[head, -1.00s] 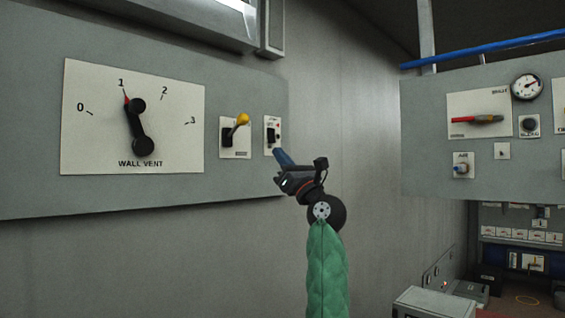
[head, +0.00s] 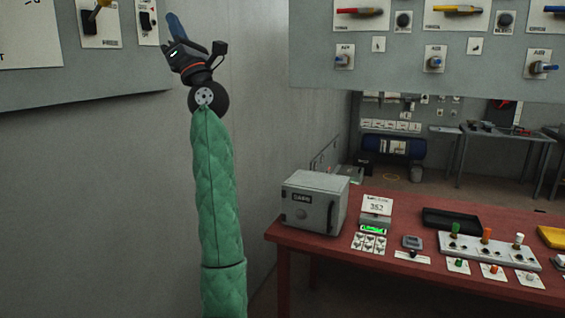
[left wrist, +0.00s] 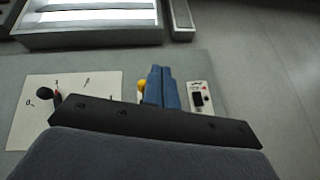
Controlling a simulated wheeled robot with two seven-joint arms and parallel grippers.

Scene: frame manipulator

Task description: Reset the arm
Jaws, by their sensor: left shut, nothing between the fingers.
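My left gripper (head: 176,27) is raised at the upper left of the head view, at the end of my green-sleeved arm. Its blue fingers are together with nothing between them. In the left wrist view the shut blue fingers (left wrist: 160,88) point toward the wall panel, between the yellow-tipped lever (left wrist: 141,86) and a small black switch (left wrist: 198,98). In the head view the fingers are close to the switch plate (head: 147,22); I cannot tell whether they touch it. My right gripper is not in view.
A red table (head: 290,236) stands at the lower right with a grey box (head: 314,203), a black tray (head: 452,221) and a strip of coloured knobs (head: 488,250). Another control panel (head: 390,60) hangs at upper right. The wall vent dial (left wrist: 62,112) shows in the left wrist view.

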